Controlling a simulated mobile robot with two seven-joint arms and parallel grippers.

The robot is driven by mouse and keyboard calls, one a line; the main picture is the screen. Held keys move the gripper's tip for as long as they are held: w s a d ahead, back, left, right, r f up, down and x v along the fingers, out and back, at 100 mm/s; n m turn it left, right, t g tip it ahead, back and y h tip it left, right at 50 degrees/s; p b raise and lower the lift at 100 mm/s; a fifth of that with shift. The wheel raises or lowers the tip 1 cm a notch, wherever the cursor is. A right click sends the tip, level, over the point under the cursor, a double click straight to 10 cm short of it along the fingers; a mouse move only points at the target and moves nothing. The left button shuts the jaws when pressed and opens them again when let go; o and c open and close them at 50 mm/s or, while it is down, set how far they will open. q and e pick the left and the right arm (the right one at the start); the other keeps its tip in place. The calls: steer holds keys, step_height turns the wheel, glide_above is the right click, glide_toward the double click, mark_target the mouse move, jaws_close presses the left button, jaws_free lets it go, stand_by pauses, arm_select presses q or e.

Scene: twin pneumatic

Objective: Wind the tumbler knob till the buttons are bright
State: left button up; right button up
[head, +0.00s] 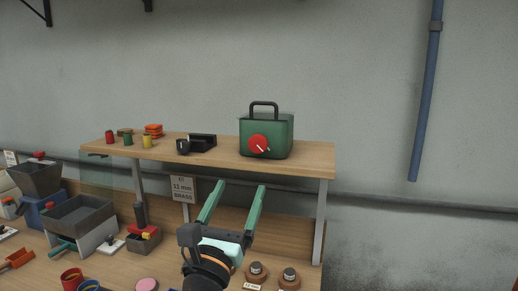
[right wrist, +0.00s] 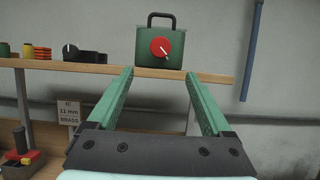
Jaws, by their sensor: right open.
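The tumbler is a green box (head: 279,133) with a black carry handle on top. It stands on the raised wooden shelf and also shows in the right wrist view (right wrist: 179,58). Its round red knob (head: 258,145) is on the front face, with a white pointer line aimed to the lower right. The knob also shows in the right wrist view (right wrist: 160,48). My right gripper (head: 238,188) is open and empty, below and in front of the shelf, apart from the knob. My left gripper is not in view. I cannot make out which buttons the task means.
Below are a sign (head: 183,189) reading 11 mm BRASS, a grey hopper (head: 80,218) and two brown round pieces (head: 256,273). The shelf's right end is clear.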

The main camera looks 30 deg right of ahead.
mark_target(257, 148)
steer(key=p+x, duration=0.3)
steer(key=x, duration=0.9)
steer(key=shift+w+d+r, duration=0.1)
steer(key=shift+r, duration=0.1)
steer(key=shift+f, duration=0.1)
jaws_close()
